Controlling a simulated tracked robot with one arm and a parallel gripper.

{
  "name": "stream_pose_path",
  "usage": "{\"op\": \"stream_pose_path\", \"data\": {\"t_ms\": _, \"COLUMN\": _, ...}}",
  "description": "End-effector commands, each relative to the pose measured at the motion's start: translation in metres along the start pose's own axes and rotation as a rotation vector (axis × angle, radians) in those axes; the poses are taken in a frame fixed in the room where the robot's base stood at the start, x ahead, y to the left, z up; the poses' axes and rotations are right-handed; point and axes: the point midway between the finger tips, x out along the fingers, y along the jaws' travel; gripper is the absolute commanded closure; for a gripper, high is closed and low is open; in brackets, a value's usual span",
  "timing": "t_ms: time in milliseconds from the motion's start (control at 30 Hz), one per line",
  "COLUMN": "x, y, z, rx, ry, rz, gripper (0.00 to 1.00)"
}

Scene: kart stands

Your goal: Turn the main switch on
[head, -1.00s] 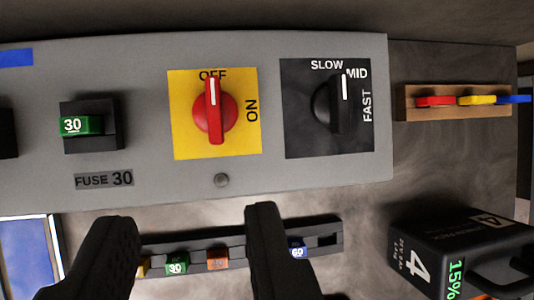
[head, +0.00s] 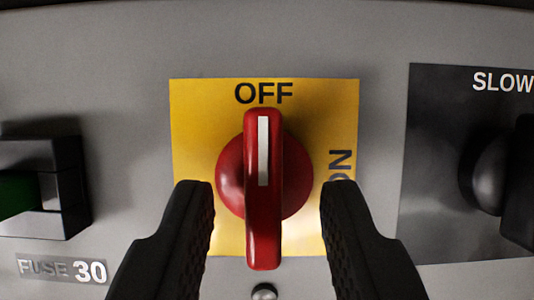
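The main switch is a red rotary knob (head: 263,190) with a white pointer line, in the middle of the head view. Its handle stands upright and the line points up at OFF. It sits on a yellow plate (head: 200,130), with ON printed at the right side, partly hidden by my right finger. My gripper (head: 267,190) is open, with one black finger on each side of the handle. Clear gaps show between both fingers and the handle. Nothing is held.
A black speed dial plate (head: 440,150) marked SLOW is to the right, its knob (head: 490,175) cut by the picture edge. A black fuse holder (head: 60,170) with a green fuse is at the left, above a FUSE 30 label (head: 62,270). A small round knob (head: 264,292) lies below the switch.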

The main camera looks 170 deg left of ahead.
Motion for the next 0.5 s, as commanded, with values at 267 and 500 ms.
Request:
{"op": "stream_pose_path", "data": {"t_ms": 267, "x": 0.0086, "y": -0.0003, "z": -0.0003, "rx": -0.001, "ry": 0.001, "rz": 0.000, "gripper": 0.66}}
{"op": "stream_pose_path", "data": {"t_ms": 500, "x": 0.0082, "y": -0.0006, "z": -0.0003, "rx": -0.001, "ry": 0.001, "rz": 0.000, "gripper": 0.91}}
